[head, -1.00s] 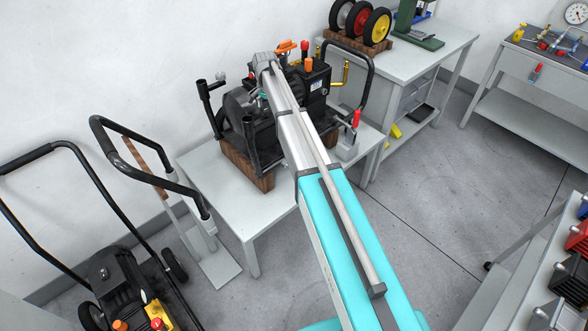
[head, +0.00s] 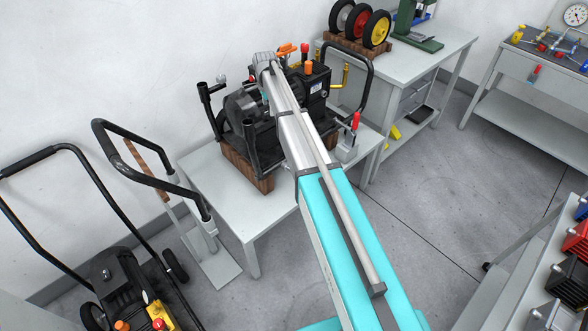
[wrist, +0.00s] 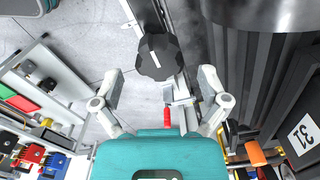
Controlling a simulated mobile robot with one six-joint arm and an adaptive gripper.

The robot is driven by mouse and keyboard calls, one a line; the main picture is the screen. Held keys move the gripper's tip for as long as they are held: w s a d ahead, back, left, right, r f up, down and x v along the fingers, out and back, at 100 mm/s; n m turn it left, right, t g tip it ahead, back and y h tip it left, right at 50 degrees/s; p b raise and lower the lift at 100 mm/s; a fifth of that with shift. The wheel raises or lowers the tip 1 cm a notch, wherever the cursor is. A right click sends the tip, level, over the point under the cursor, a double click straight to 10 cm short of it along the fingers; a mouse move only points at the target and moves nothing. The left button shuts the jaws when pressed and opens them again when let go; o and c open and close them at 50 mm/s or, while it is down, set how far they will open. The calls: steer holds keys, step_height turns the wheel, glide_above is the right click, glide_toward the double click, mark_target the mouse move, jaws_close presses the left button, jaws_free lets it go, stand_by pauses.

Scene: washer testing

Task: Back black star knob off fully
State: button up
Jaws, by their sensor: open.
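The black star knob (wrist: 159,57) shows in the wrist view, dark and faceted, with a short white line on its face. It sits beside a dark upright bar. My gripper (wrist: 162,76) is open, with one finger to the left of the knob and one to the right. Both fingers look apart from it, and nothing is held. How deep the fingers reach around the knob I cannot tell. In the head view my own arm hides the gripper, and I cannot make out the knob there.
A black machine (head: 243,105) on wooden blocks stands on a white table (head: 208,180) under my arm. A red-handled clamp (head: 354,122) is at the table's right. A black tube handle (head: 130,165) rises at the left. Open grey floor (head: 430,210) lies to the right.

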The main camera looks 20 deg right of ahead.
steer(key=shift+r+p, duration=5.9)
steer(key=shift+r, duration=0.3)
steer(key=s+f+n+b, duration=0.4)
steer(key=s+f+b, duration=0.1)
steer(key=s, duration=0.5)
steer(key=s+d+f+n+b, duration=0.1)
steer(key=s+f+n+b, duration=0.3)
steer(key=s, duration=0.6)
steer(key=s+f+n+b, duration=0.5)
steer(key=s+f+b, duration=0.1)
steer(key=s, duration=0.4)
steer(key=shift+s+d+f, duration=0.15)
steer(key=shift+s+d, duration=0.25)
steer(key=s+n, duration=0.3)
steer(key=s, duration=0.3)
steer(key=shift+s+d, duration=0.15)
steer(key=shift+d, duration=0.05)
